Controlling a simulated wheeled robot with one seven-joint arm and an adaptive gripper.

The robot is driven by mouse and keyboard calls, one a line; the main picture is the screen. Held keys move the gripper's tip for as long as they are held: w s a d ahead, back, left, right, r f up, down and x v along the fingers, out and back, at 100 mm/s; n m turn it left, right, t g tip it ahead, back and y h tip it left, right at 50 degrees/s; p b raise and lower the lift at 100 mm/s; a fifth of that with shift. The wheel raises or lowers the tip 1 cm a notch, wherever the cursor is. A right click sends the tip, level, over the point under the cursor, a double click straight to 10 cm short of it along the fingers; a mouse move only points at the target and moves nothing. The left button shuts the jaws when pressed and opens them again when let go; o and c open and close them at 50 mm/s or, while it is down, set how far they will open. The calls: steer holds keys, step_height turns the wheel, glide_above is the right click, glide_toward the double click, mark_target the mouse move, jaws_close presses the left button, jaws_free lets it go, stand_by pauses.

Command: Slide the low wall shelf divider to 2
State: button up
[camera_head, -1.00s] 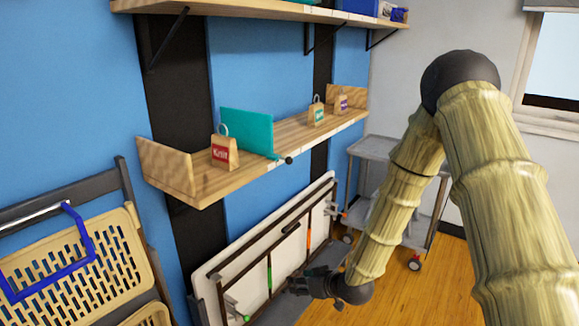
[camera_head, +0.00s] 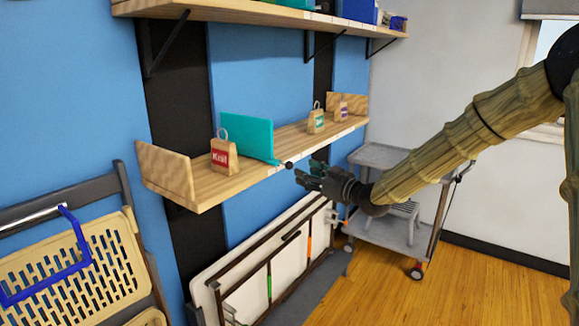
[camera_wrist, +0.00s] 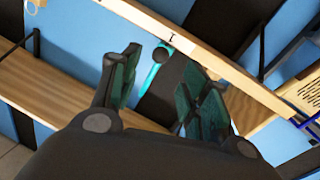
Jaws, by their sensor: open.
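The low wall shelf (camera_head: 218,184) is a wooden board with raised ends. Its teal divider (camera_head: 247,136) stands upright between the Knit bag and the other bags. A teal handle with a black knob (camera_head: 289,165) sticks out past the shelf's front edge. My gripper (camera_head: 307,178) is open and empty, just right of and slightly below the knob. In the wrist view, the knob (camera_wrist: 160,54) appears between the open fingers (camera_wrist: 166,72); contact is not visible. A white label with a mark like 1 (camera_wrist: 172,37) is on the shelf edge beside it.
Small bags stand on the shelf: Knit (camera_head: 224,155) left of the divider, a green-labelled one (camera_head: 316,119) and a purple-labelled one (camera_head: 341,109) to the right. An upper shelf (camera_head: 250,12) hangs above. A folded table (camera_head: 262,255) leans below; a grey cart (camera_head: 385,222) stands right.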

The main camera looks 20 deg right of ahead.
mark_target(292, 167)
steer(key=shift+p+x, duration=0.85)
steer(key=shift+x, duration=3.45)
jaws_close()
